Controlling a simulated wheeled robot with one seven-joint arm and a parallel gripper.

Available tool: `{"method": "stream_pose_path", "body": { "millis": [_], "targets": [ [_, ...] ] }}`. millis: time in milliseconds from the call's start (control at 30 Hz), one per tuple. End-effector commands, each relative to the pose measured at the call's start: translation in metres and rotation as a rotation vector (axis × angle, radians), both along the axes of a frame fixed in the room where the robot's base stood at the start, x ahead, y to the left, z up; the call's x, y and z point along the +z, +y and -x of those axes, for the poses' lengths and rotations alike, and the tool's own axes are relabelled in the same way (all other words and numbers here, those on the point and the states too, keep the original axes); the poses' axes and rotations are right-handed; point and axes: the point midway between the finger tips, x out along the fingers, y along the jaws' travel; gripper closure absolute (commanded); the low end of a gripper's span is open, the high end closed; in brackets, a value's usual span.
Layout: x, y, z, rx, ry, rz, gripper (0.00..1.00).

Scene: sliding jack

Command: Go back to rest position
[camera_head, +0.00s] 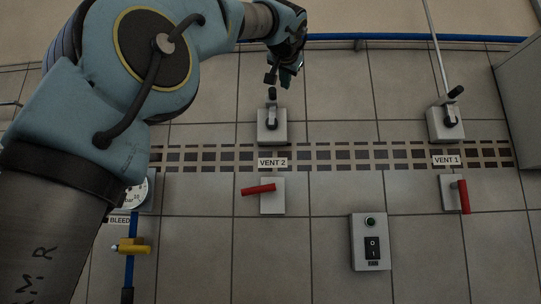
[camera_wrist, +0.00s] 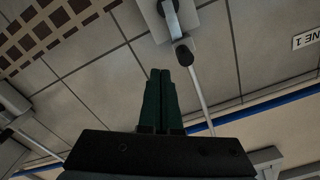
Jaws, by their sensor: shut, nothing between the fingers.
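My gripper (camera_head: 286,74) is at the top middle of the head view, at the end of my bent arm, just above the black-knobbed lever unit (camera_head: 271,126) over the VENT 2 label. In the wrist view my gripper's two dark green fingers (camera_wrist: 160,78) are together with nothing between them. In that view a lever with a black knob (camera_wrist: 183,55) on a pale plate lies just past the fingertips. I cannot tell whether the fingers touch it.
The tiled wall holds a red handle by VENT 2 (camera_head: 259,189), a red handle by VENT 1 (camera_head: 463,196), another black-knobbed lever (camera_head: 449,118), a switch box (camera_head: 371,242) and a yellow BLEED valve (camera_head: 130,246). A blue pipe (camera_head: 420,39) runs along the top. A grey cabinet (camera_head: 520,90) stands at right.

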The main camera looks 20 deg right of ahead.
Motion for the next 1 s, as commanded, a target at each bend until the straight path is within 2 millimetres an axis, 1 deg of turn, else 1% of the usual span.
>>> {"method": "stream_pose_path", "body": {
  "millis": [333,400,467,567,600,667,700,733,767,800,867,900,967,1000],
  "targets": [
    [0.000,0.000,-0.001,0.000,0.000,0.000,1.00],
    [-0.005,0.000,-0.004,0.002,0.008,-0.007,1.00],
    [-0.017,-0.001,-0.013,0.008,0.026,-0.021,1.00],
    [-0.055,0.000,-0.038,0.022,0.086,-0.063,1.00],
    [-0.077,0.002,-0.051,0.032,0.120,-0.085,1.00],
    [-0.114,0.008,-0.071,0.045,0.180,-0.116,1.00],
    [-0.141,0.014,-0.083,0.056,0.223,-0.135,1.00],
    [-0.160,0.019,-0.092,0.064,0.256,-0.147,1.00],
    [-0.180,0.025,-0.100,0.073,0.288,-0.160,1.00],
    [-0.206,0.033,-0.110,0.085,0.333,-0.173,1.00],
    [-0.246,0.048,-0.122,0.105,0.400,-0.190,1.00],
    [-0.273,0.059,-0.128,0.118,0.447,-0.199,1.00],
    [-0.312,0.077,-0.136,0.140,0.515,-0.208,1.00],
    [-0.338,0.091,-0.139,0.156,0.564,-0.212,1.00]
  ]
}}
